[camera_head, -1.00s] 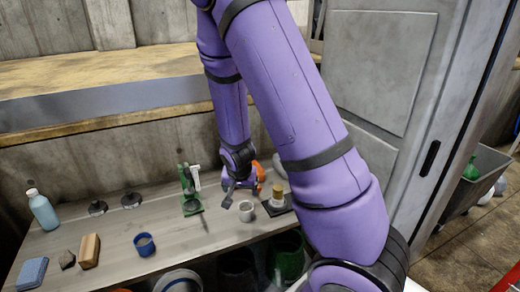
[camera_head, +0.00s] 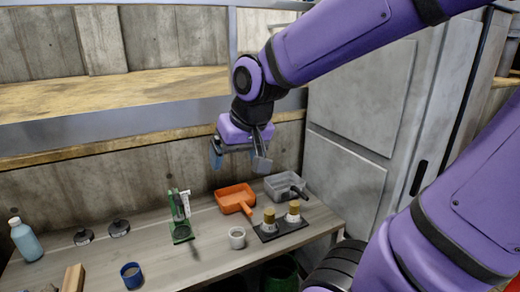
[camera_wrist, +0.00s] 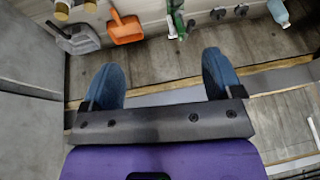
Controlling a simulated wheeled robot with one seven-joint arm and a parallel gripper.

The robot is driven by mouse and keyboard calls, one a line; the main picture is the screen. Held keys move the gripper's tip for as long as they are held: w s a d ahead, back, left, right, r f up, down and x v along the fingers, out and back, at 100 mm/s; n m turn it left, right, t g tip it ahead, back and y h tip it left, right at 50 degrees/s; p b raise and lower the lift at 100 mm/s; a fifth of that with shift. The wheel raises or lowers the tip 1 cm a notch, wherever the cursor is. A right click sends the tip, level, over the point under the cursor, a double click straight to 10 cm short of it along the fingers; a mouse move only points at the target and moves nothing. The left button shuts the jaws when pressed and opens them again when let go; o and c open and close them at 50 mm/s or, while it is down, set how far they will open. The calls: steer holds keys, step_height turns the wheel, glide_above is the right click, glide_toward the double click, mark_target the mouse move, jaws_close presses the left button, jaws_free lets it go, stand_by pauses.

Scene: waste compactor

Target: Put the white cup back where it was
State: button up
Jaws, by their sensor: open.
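The white cup (camera_head: 237,238) stands upright on the bench in the head view, left of a dark tray with two cork-topped jars and in front of the orange pan. My gripper (camera_head: 240,160) is raised above the back of the bench, well clear of the cup. It also shows in the wrist view (camera_wrist: 165,80), open, with nothing between its blue-tipped fingers. I cannot make out the white cup in the wrist view.
An orange pan (camera_head: 235,197), a grey pan (camera_head: 284,184) and a dark tray (camera_head: 296,228) with two jars (camera_head: 270,220) are near the cup. A green stand (camera_head: 180,215), blue cup (camera_head: 131,274) and blue bottle (camera_head: 26,240) are left. A shelf (camera_head: 120,96) runs behind.

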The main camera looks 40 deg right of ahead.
steer(key=s+a+r+n, duration=0.1)
steer(key=s+r+n, duration=0.1)
steer(key=s+r, duration=0.3)
steer(key=s, duration=0.4)
steer(key=shift+a+n, duration=0.3)
steer(key=shift+a, duration=0.1)
stand_by(0.5)
